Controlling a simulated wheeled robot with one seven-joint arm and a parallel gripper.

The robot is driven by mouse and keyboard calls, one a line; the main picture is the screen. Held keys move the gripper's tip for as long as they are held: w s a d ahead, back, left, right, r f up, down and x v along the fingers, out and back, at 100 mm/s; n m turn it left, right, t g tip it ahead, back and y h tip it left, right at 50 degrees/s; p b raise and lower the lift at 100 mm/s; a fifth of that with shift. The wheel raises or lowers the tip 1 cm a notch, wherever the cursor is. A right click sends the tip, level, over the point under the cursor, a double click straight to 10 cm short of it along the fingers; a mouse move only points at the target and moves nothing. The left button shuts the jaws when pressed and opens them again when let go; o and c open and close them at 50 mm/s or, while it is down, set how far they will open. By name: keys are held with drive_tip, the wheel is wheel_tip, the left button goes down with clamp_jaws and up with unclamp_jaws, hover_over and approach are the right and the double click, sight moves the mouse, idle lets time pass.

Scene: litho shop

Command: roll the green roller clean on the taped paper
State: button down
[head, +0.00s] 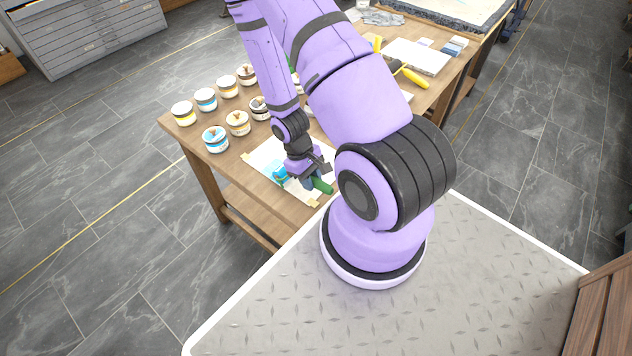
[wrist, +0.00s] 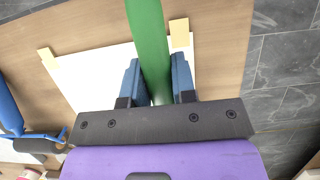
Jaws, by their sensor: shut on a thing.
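My gripper (head: 309,180) is over the taped paper (head: 266,158) near the table's front edge. In the wrist view its two blue-grey fingers (wrist: 158,80) are shut on the green handle of the green roller (wrist: 148,38). The handle's other end also shows in the head view (head: 322,187), sticking out toward the front edge. The roller's head is hidden in both views, so I cannot tell whether it touches the paper. The white paper also shows in the wrist view (wrist: 88,76), with tan tape at its corners (wrist: 180,33).
A blue-handled roller (wrist: 10,112) lies left of the paper in the wrist view. Several ink jars (head: 238,123) stand on the wooden table at left. Yellow-handled tools (head: 414,77) and a pale slab (head: 415,56) lie farther back. A light blue patch (head: 280,173) shows beside my gripper.

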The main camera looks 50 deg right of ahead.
drive_tip(key=shift+w+a, duration=0.15)
drive_tip(key=shift+w, duration=3.25)
drive_tip(key=shift+w+a, duration=0.1)
drive_tip(key=shift+w, duration=3.25)
drive_tip(key=shift+r, duration=0.1)
drive_tip(key=shift+r, duration=1.4)
drive_tip(key=shift+d+f, duration=0.3)
drive_tip(key=shift+d, duration=0.65)
drive_tip(key=shift+d+f, duration=0.25)
drive_tip(key=shift+d, duration=0.7)
drive_tip(key=shift+d+f, duration=0.3)
drive_tip(key=shift+d, duration=0.65)
drive_tip(key=shift+f, duration=0.65)
